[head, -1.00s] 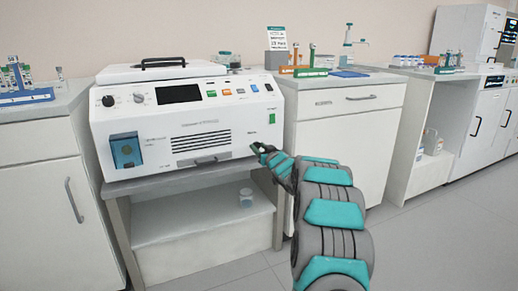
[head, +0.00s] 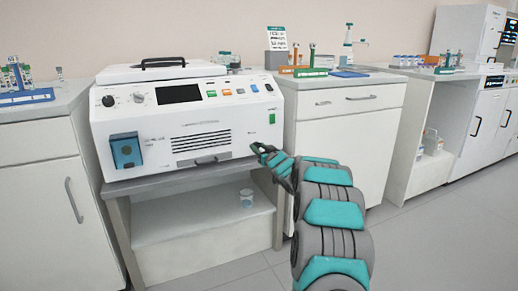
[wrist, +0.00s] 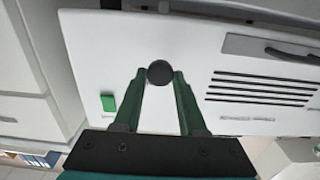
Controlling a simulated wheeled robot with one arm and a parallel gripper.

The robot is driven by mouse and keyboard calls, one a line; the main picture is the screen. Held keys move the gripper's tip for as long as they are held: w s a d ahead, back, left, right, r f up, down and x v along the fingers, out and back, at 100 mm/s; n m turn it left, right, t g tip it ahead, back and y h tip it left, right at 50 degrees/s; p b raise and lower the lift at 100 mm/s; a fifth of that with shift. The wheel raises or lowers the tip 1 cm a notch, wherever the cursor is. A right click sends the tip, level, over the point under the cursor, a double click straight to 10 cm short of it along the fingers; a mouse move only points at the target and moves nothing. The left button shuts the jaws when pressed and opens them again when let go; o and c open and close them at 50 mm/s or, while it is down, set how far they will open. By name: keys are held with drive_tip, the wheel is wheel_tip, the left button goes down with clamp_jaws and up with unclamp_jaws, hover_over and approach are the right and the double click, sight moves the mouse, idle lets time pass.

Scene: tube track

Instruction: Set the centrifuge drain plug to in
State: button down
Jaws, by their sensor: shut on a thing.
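The centrifuge (head: 215,111) is a white box with a dark screen, knobs and coloured buttons, standing on a grey stand. The drain plug (wrist: 160,72) is a round black knob on its front panel, shown in the wrist view. My gripper (wrist: 161,77) is shut on the plug, with one green finger on each side of it. In the head view my gripper (head: 256,149) is at the lower right of the centrifuge front, and the plug is mostly hidden by the fingers. How deep the plug sits cannot be told.
A green switch (wrist: 108,103) and a vent grille (wrist: 262,90) lie on either side of the plug. The stand (head: 200,178) has a lower shelf with a small jar (head: 246,198). White cabinets (head: 345,140) flank it, and the floor in front is clear.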

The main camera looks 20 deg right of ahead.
drive_tip(key=shift+w, duration=0.15)
drive_tip(key=shift+w+r+p, duration=0.15)
drive_tip(key=shift+w+p, duration=0.75)
drive_tip(key=shift+p, duration=0.35)
drive_tip(key=shift+c, duration=2.3)
unclamp_jaws()
